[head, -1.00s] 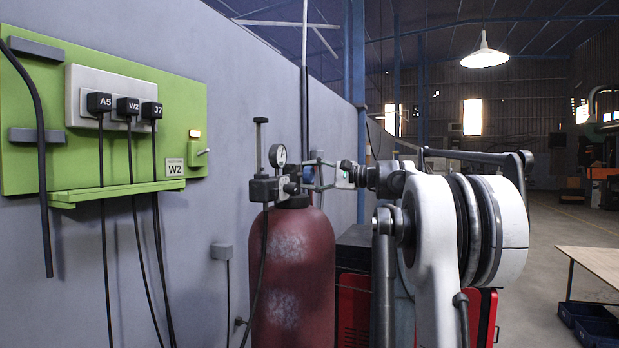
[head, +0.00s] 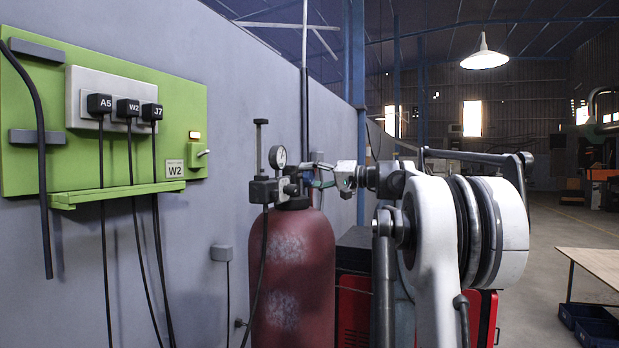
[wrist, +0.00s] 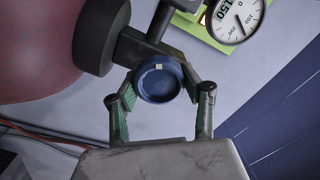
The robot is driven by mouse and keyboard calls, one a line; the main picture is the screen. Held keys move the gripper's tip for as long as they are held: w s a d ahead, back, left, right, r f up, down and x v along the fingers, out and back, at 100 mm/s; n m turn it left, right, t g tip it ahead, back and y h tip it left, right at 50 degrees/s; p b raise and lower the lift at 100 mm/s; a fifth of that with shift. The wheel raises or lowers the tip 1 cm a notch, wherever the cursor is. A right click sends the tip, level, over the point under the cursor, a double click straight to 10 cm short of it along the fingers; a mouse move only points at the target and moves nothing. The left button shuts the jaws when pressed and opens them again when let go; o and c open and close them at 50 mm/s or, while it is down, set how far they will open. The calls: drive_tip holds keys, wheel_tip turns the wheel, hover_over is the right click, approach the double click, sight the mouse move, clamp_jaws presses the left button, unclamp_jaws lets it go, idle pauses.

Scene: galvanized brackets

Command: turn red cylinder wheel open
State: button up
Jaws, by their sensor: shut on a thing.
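The red cylinder (head: 292,275) stands upright by the wall, its valve (head: 265,189) on top; its dark red side (wrist: 38,50) also shows in the wrist view. A round blue wheel (wrist: 158,84) with a small pale mark sits on the valve's dark body. My gripper (wrist: 160,90) is shut on this blue wheel, with one green-padded finger on each side. In the head view my gripper (head: 318,180) reaches the valve from the right, and the wheel is mostly hidden by the fingers.
A pressure gauge (head: 278,156) sits close above the valve; it also shows in the wrist view (wrist: 237,18). A green wall panel (head: 40,150) with black plugs and hanging cables is on the left. A red and black machine (head: 354,300) stands behind the cylinder.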

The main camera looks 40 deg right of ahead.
drive_tip(key=shift+n, duration=0.5)
drive_tip(key=o, duration=1.2)
drive_tip(key=shift+s, duration=0.1)
drive_tip(key=v, duration=1.2)
